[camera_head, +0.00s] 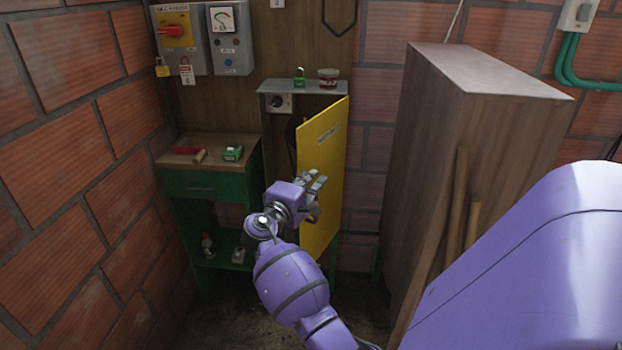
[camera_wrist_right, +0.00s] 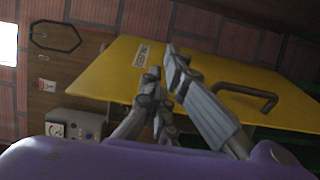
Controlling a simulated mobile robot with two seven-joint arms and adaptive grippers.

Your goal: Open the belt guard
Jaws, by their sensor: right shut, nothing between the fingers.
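The belt guard is a yellow door (camera_head: 325,150) on a grey cabinet. It stands partly open, swung out from its right side, with a dark gap at its left. It also fills the middle of the right wrist view (camera_wrist_right: 110,75), with a dark bar handle (camera_wrist_right: 250,98) on its face. My right gripper (camera_head: 318,180) is in front of the door in the head view. Its fingers (camera_wrist_right: 165,62) are shut and empty, beside the handle and apart from it in the wrist view. Whether they touch the door is unclear. My left gripper is not in view.
A green cabinet (camera_head: 200,185) with small tools on top stands left of the guard. A tall wooden box (camera_head: 430,150) stands to the right. Brick walls close in the corner.

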